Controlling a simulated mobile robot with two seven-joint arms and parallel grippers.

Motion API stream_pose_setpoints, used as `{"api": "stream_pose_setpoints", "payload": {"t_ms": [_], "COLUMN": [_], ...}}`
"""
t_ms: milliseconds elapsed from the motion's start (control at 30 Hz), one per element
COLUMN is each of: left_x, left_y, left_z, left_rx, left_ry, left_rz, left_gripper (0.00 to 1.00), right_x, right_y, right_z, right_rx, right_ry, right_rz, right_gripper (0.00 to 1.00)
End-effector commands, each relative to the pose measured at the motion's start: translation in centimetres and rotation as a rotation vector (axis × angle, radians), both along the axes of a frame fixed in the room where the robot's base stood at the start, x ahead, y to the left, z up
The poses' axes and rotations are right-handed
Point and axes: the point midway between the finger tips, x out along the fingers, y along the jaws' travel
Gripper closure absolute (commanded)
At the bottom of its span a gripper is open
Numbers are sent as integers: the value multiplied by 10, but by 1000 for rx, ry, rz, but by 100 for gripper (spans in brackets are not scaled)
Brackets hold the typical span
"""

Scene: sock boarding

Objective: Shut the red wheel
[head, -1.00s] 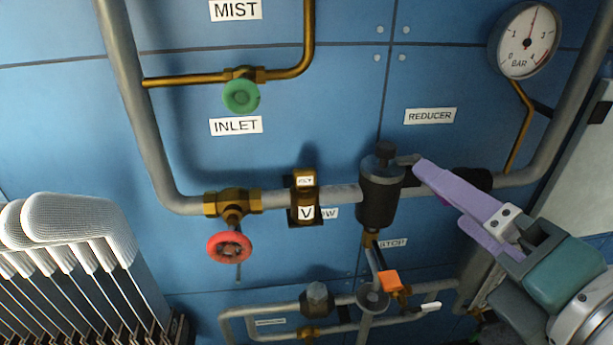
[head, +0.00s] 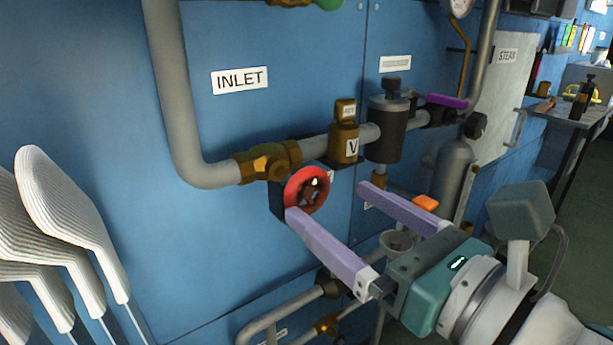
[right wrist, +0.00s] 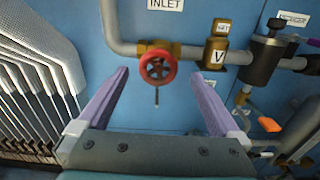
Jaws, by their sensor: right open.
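The red wheel (head: 307,190) is a round handwheel on a brass valve (head: 268,163) in the grey pipe, below the INLET label. It also shows in the right wrist view (right wrist: 158,69), left of the middle between the fingers. My right gripper (head: 328,200) is open and empty, with its two purple fingers spread towards the wheel. In the head view the left finger's tip overlaps the wheel's lower edge; in the right wrist view the wheel lies beyond the fingertips, apparently apart from them. My left gripper is not in view.
White sock-shaped boards (head: 75,220) stand at the left. Right of the wheel are a brass V-marked fitting (head: 344,145), a dark cylinder (head: 385,130), a purple lever (head: 447,101) and an orange handle (head: 425,202). Lower pipes run below. A bench (head: 580,118) stands far right.

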Motion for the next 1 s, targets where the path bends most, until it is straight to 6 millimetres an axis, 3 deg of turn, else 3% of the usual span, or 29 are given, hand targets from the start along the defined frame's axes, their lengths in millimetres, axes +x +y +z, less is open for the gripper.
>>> {"api": "stream_pose_setpoints", "payload": {"t_ms": [100,300,700,1000], "left_x": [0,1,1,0], "left_y": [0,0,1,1], "left_z": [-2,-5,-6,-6], "left_rx": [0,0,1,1], "left_ry": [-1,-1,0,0], "left_rz": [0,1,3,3], "left_gripper": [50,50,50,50], "right_x": [20,42,48,48], "right_y": [15,31,35,35], "right_z": [0,0,0,0], "right_rx": [3,2,2,2], "right_ry": [-2,0,1,2], "right_rz": [1,0,0,0], "right_gripper": [0,0,1,35]}}
